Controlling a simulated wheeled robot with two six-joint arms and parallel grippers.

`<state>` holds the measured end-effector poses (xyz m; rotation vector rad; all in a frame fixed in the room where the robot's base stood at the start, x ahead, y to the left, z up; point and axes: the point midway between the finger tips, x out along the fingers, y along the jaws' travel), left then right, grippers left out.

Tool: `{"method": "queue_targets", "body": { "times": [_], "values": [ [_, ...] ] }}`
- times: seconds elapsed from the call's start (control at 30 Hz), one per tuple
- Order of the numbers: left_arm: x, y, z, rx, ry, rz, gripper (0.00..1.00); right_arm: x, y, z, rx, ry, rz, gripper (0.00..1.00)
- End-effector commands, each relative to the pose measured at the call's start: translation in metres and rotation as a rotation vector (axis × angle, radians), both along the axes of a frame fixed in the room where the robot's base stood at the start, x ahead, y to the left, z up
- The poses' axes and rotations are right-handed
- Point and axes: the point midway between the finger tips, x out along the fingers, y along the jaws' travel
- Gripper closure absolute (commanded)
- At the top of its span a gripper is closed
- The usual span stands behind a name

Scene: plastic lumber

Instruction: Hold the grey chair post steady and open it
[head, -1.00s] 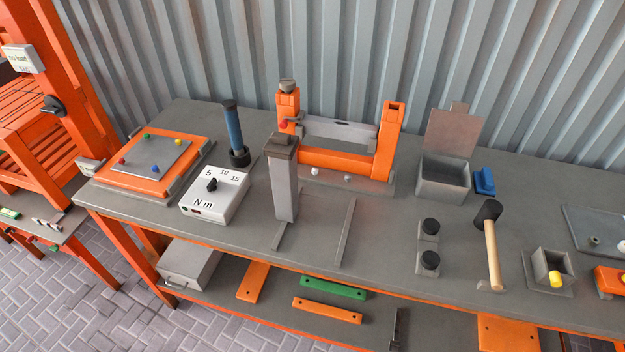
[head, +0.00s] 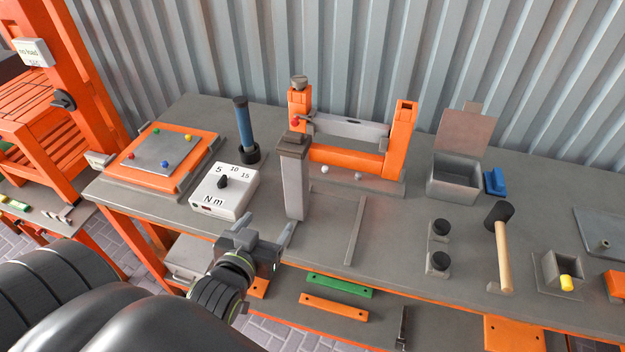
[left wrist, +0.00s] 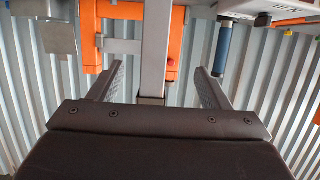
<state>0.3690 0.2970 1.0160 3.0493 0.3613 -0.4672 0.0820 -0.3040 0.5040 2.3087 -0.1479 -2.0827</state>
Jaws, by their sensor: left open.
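The grey chair post (head: 296,188) stands upright on the bench, with a darker grey cap (head: 292,145) on top. My left gripper (head: 265,228) is open and empty, in front of the post and lower left of it in the head view. In the left wrist view, which looks upside down, the post (left wrist: 155,48) shows between the two spread fingers (left wrist: 158,85), apart from both. Its cap end is partly hidden behind the gripper body. My right gripper is not in view.
An orange frame (head: 345,160) with a grey crossbar stands behind the post. A white torque box (head: 224,192) and a blue-handled tool (head: 244,128) are to its left. A mallet (head: 502,250), black knobs and an open grey box (head: 455,178) are to the right.

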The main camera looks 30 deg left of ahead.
Motion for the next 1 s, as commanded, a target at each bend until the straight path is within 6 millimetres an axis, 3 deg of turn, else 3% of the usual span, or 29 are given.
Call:
{"method": "queue_targets", "body": {
  "times": [0.13, 0.6, 1.0],
  "values": [
    [0.015, 0.003, 0.0, 0.002, -0.006, -0.002, 0.29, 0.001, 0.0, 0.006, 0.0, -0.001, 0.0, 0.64],
    [0.093, 0.022, -0.024, 0.003, -0.005, -0.001, 0.29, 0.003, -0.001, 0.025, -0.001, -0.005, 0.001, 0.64],
    [0.12, 0.026, -0.033, 0.001, -0.005, 0.0, 0.29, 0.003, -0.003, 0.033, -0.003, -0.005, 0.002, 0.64]
  ]
}}
